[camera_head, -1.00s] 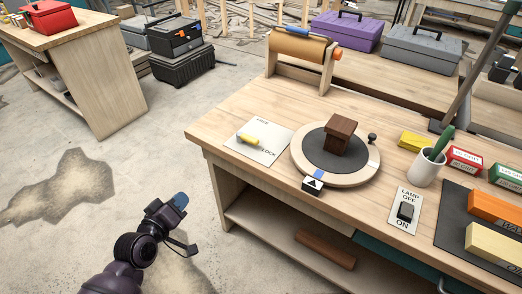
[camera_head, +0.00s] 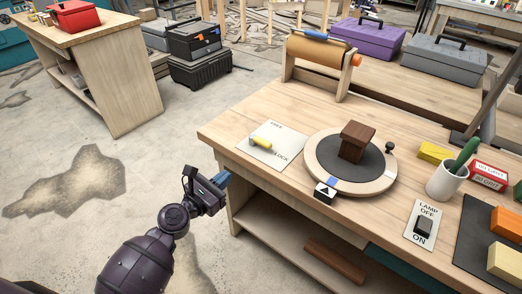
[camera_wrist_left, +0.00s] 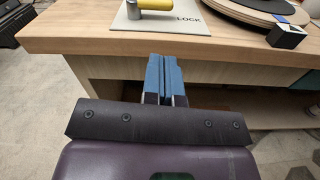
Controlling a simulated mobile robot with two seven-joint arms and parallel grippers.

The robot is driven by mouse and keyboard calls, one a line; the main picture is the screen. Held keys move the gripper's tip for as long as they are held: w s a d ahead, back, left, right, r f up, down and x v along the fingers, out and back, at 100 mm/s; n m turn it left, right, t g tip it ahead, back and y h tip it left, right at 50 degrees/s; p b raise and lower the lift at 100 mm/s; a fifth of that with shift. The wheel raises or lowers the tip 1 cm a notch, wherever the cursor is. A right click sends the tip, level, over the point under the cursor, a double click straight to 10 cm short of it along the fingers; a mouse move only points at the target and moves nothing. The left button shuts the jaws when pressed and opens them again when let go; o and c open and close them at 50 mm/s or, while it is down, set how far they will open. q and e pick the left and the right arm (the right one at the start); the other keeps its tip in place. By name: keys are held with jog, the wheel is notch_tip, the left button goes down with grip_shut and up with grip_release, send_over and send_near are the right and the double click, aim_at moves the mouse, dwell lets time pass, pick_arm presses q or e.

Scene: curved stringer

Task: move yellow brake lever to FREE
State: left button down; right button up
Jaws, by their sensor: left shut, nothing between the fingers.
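The yellow brake lever (camera_head: 261,141) lies on a pale plate (camera_head: 284,152) near the table's left front edge. The plate has a LOCK label at its right and a faint label at its far side. In the left wrist view the lever (camera_wrist_left: 156,4) is cut off by the top edge, on a grey pivot. My left gripper (camera_head: 224,179) is in front of the table edge, apart from the lever. Its blue fingers (camera_wrist_left: 165,75) are shut with nothing between them. My right gripper is not in view.
A turntable (camera_head: 383,185) with a brown block (camera_head: 356,142) stands right of the plate. A paper roll holder (camera_head: 318,62) is behind. A lamp switch (camera_head: 423,226), a white cup (camera_head: 446,181) and coloured blocks sit at the right. The table front edge (camera_head: 240,158) lies close to my gripper.

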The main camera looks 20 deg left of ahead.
pick_arm(q)
jog(key=shift+n, duration=0.7)
jog(key=shift+w, duration=0.1)
send_near(262, 146)
jog(key=x, duration=0.6)
jog(key=shift+w+d, duration=0.15)
jog(key=shift+w, duration=0.2)
jog(key=shift+w+d+b, duration=0.15)
jog(key=shift+w+b, duration=0.15)
jog(key=shift+w, duration=0.1)
jog(key=shift+r, duration=0.1)
